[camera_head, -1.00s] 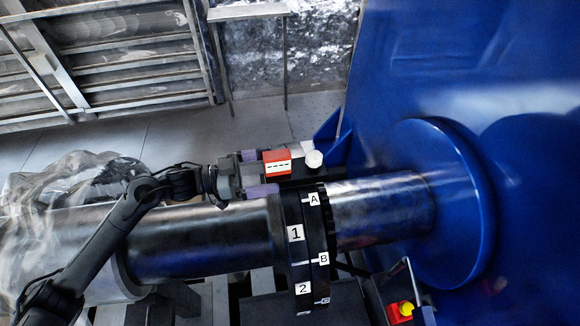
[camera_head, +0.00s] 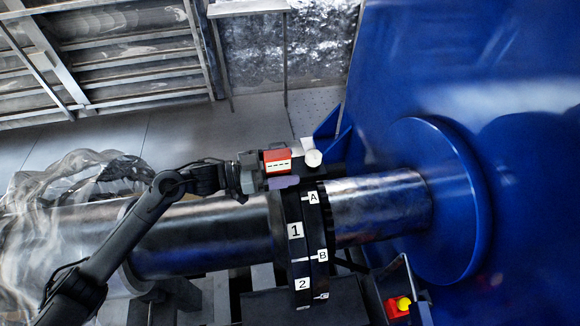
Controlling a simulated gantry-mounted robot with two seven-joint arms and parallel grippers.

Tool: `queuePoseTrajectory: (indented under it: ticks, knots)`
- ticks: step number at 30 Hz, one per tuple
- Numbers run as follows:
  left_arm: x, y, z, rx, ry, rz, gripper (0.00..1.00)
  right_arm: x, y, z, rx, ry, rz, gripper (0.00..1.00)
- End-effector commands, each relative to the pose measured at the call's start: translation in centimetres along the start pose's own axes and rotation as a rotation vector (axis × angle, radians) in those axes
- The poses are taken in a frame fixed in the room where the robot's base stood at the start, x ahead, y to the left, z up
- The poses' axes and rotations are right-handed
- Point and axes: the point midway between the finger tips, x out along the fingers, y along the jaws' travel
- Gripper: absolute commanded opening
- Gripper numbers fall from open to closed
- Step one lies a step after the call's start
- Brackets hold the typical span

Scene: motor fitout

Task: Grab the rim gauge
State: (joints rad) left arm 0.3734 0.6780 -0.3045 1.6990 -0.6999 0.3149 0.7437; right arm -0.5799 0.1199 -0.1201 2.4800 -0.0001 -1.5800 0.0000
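The rim gauge looks to be the small red box (camera_head: 277,161) with a white marked label and a round white knob (camera_head: 313,158) at its right. It sits at the top of the dark numbered coupling rim (camera_head: 293,232). My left gripper (camera_head: 277,169) reaches in from the left and overlaps the gauge. Its lower purple-padded finger lies just below the red box; the upper finger is mostly hidden behind it. The fingers look still spread around the gauge, and I cannot see contact. My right gripper is not in view.
A steel shaft (camera_head: 380,207) runs from the coupling into a large blue housing (camera_head: 460,60). The rim carries tags 1, 2, A and B. A red box with a yellow button (camera_head: 403,304) stands at lower right. Metal racks line the back left; clear floor lies before them.

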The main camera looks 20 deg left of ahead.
Motion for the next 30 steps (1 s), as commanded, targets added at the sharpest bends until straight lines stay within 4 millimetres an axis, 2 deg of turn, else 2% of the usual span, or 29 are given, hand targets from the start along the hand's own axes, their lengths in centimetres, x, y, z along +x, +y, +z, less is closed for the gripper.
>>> queuePoseTrajectory:
  ticks: [1,10,23,30]
  knots:
    - [0.0,0.0,0.0,0.000,0.000,0.000,0.49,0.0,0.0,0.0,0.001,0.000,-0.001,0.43]
    - [0.0,0.0,0.0,0.000,0.000,0.000,0.04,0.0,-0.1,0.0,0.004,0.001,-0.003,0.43]
    - [0.0,-0.1,-0.9,0.006,0.008,0.000,0.04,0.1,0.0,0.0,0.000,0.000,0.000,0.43]
    - [0.0,-0.1,-2.7,0.008,0.008,0.000,0.04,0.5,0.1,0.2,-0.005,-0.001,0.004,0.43]
